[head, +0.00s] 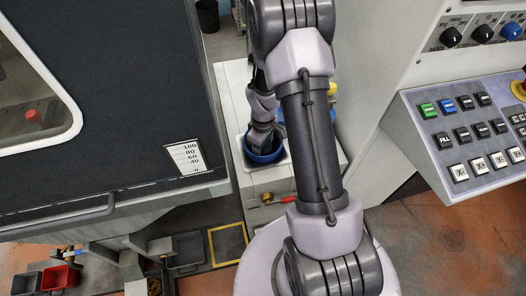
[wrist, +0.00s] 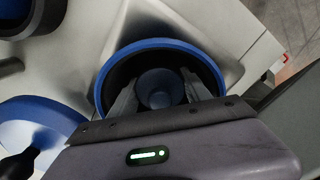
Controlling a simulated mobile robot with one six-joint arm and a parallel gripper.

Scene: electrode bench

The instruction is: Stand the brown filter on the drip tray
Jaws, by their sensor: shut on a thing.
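My gripper (wrist: 160,92) reaches down into a dark round vessel with a blue rim (wrist: 158,44). Its two grey fingers are closed on the sides of a small round dark-blue piece (wrist: 160,80) inside the vessel. I cannot tell whether that piece is separate from the vessel; it does not look brown. In the head view my gripper end (head: 264,138) is partly hidden at the blue rim (head: 266,158), on a white cabinet. I cannot make out a brown filter or name a drip tray for certain in either view.
The white cabinet (head: 232,80) stands between a dark machine door (head: 130,130) and a sloped button panel (head: 468,130). A red-handled valve (head: 284,200) is on its front. Another blue-rimmed dark thing (wrist: 30,18) and a blue round shape (wrist: 40,122) lie left in the wrist view.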

